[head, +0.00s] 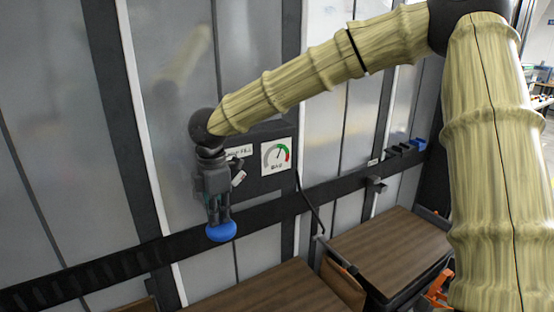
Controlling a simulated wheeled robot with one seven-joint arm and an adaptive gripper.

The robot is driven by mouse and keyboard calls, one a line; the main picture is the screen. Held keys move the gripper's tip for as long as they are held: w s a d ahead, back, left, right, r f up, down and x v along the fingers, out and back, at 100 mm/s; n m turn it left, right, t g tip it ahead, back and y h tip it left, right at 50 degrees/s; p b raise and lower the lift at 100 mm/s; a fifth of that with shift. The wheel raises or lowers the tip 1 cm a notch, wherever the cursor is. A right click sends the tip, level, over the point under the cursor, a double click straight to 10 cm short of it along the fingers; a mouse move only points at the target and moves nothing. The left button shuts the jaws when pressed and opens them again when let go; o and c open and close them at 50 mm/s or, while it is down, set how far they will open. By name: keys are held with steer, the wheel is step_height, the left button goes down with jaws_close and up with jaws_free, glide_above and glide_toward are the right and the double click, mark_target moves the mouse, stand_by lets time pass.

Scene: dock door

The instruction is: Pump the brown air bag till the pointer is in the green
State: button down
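My gripper (218,217) hangs pointing down in the head view, its dark fingers close together. Its tips meet the top of a round blue knob (221,232); whether they press on it I cannot tell. A white gauge (276,156) marked BAG sits on the dark panel to the right. Its pointer leans up and slightly right, close to the green part, with red further right; it is too small to tell whether it is inside the green. A brown piece (343,283), probably the air bag, shows upright between two wood-topped loads, its lower part out of view.
A black hose (309,207) runs from the panel down towards the gap. The wood-topped loads (392,247) stand at bottom middle and right. A dark rail (130,262) crosses the grey wall. Small black and blue fixtures (403,149) stand on it at right.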

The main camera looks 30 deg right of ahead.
steer(key=shift+f, duration=0.3)
steer(key=shift+r, duration=0.1)
steer(key=shift+r+p, duration=2.65)
steer(key=shift+r, duration=1.2)
steer(key=shift+r, duration=0.15)
steer(key=shift+r, duration=2.35)
